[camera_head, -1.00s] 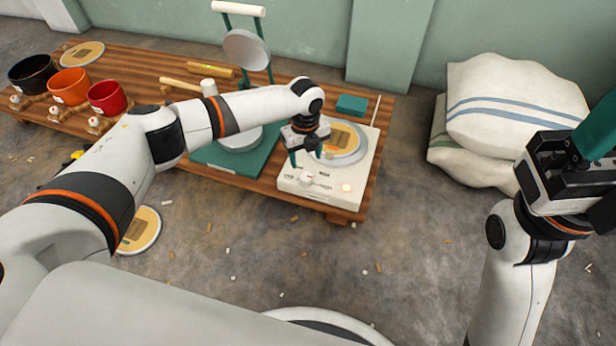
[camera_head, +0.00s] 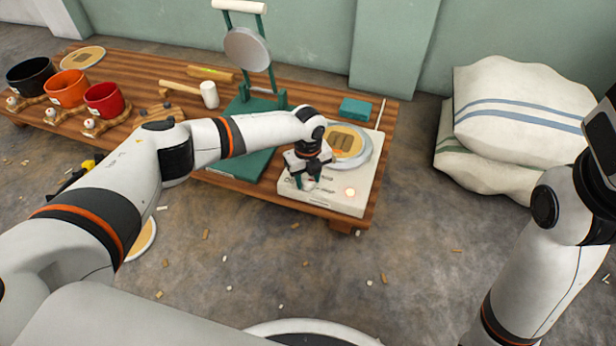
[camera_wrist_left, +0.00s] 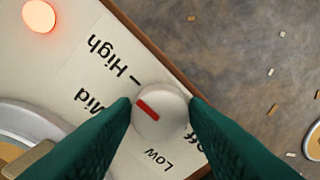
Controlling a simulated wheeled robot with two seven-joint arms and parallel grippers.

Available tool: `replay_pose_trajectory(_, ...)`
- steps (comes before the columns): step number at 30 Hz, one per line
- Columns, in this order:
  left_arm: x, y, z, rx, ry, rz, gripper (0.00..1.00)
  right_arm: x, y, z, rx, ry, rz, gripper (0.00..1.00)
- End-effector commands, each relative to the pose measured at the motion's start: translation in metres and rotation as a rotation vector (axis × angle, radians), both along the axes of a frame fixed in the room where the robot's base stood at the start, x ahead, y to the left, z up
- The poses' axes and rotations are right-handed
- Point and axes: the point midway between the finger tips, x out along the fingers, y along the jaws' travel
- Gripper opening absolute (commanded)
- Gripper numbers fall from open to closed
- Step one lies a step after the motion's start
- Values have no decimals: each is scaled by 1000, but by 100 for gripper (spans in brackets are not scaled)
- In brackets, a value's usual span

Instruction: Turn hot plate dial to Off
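The hot plate (camera_head: 330,198) is a white unit at the right end of the low wooden table, with a lit round light (camera_head: 350,192). In the left wrist view the dial (camera_wrist_left: 160,117) is a white knob with a red mark pointing up-left, toward the space between the High and Mid labels.
A round plate with a waffle-like disc (camera_head: 347,143) rests on the hot plate behind my gripper. A teal press (camera_head: 250,100) stands left of it. A teal block (camera_head: 356,108) lies behind. White sacks (camera_head: 515,120) lie right of the table.

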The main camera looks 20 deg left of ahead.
Motion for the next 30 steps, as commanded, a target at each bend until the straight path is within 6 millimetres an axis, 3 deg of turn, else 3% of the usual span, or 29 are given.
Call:
replay_pose_trajectory(1,0,0,0,0,0,0,33,0,0,0,0,0,0,57)
replay_pose_trajectory(5,0,0,0,0,0,0,13,0,0,0,0,0,0,57)
replay_pose_trajectory(17,-1,0,2,0,3,85,13,7,-1,2,3,26,3,57)
replay_pose_trajectory(30,-2,-1,3,-1,6,452,13,31,-3,-15,10,159,8,57)
